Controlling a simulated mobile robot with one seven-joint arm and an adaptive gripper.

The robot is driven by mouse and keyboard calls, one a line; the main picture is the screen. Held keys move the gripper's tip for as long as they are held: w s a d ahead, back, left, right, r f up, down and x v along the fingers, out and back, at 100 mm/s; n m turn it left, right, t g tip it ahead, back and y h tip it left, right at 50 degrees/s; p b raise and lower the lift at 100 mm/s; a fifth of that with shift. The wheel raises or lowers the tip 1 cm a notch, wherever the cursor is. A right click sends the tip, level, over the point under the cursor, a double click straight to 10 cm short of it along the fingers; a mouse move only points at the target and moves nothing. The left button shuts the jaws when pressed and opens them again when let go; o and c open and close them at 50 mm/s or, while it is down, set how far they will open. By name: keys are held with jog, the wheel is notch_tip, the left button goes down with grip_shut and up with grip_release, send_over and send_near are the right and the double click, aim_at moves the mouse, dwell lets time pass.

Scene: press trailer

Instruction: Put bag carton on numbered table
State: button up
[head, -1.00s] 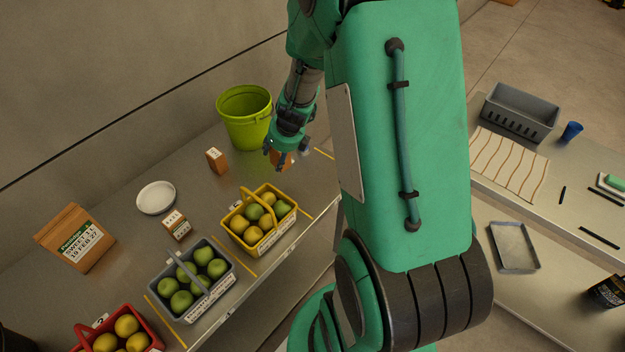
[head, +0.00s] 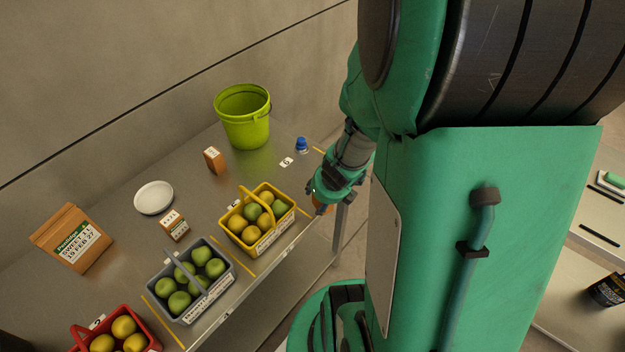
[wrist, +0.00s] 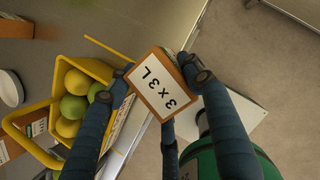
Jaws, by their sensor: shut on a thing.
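My gripper (head: 318,196) is shut on a small brown carton with a white label reading "3 x 3 L". The carton (wrist: 163,84) shows clearly between both fingers in the wrist view. In the head view only a bit of it shows below the fingers. The gripper is near the right front edge of the metal table, to the right of the yellow basket (head: 236,236).
A green bucket (head: 243,118), white plate (head: 154,197), paper bag (head: 72,238), grey basket (head: 190,285) and red basket (head: 118,330) occupy the left table. A blue-capped item (head: 302,145) stands at its right end. Another work surface (head: 570,270) lies at the right.

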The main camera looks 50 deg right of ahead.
jog(key=shift+w, duration=0.1)
dwell(0.3)
jog(key=w+d, duration=0.3)
jog(key=w, duration=0.1)
jog(key=w+d+f, duration=0.1)
jog(key=w+d, duration=0.5)
jog(key=w, duration=0.1)
jog(key=shift+w+d+f+b, duration=0.2)
jog(key=shift+w+d+b, duration=0.1)
jog(key=shift+w+b, duration=0.1)
jog(key=shift+w+d, duration=0.2)
jog(key=shift+f+b, duration=1.1)
jog(key=shift+f, duration=0.65)
jog(key=shift+f, duration=0.2)
jog(key=o, duration=1.2)
jog(key=shift+o, duration=0.2)
jog(key=shift+r, duration=0.2)
